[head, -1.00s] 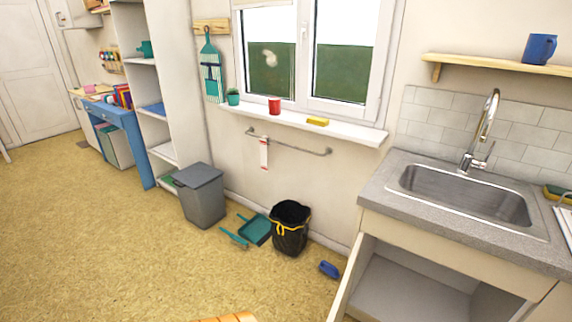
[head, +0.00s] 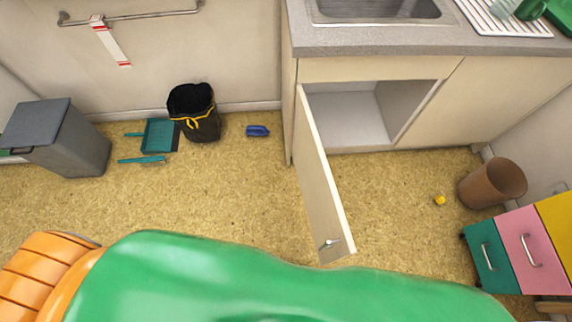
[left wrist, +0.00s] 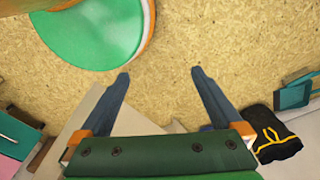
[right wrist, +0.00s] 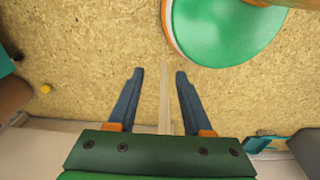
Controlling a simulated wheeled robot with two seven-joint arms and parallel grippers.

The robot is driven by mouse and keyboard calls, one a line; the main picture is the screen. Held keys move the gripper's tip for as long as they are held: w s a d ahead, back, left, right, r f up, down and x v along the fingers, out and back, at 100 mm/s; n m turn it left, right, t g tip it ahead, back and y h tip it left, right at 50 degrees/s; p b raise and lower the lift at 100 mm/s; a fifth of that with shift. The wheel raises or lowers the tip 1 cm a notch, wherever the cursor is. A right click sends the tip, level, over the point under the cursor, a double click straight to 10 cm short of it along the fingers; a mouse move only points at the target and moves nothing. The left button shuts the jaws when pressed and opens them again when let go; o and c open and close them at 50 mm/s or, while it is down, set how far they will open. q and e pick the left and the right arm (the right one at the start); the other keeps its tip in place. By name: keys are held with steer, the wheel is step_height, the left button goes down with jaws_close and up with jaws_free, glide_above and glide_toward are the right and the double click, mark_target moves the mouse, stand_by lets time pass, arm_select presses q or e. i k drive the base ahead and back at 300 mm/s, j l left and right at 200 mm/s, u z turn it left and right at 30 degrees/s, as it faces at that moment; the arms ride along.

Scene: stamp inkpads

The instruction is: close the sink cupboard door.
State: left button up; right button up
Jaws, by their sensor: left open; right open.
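The sink cupboard door (head: 318,185) is a pale panel standing wide open in the head view. It is hinged at the left side of the opening and swung out toward me, with a small metal knob (head: 328,243) near its free end. The cupboard (head: 350,118) under the sink shows an empty pale interior. My left gripper (left wrist: 161,73) is open and empty above the floor. My right gripper (right wrist: 160,72) is open; a pale strip (right wrist: 164,100), apparently the door seen edge-on, shows between its fingers, its distance unclear. Neither gripper shows in the head view.
A black-lined bin (head: 193,115), a teal dustpan (head: 160,135) and a blue object (head: 257,131) lie left of the door. A brown basket (head: 492,184), a small yellow item (head: 440,200) and coloured drawers (head: 520,250) are to the right. Floor around the door is clear.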

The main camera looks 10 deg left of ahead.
mark_target(334, 238)
steer(key=k+j+z, duration=0.2)
steer(key=z, duration=0.15)
steer(key=k+z, duration=0.35)
steer(key=k+j, duration=0.05)
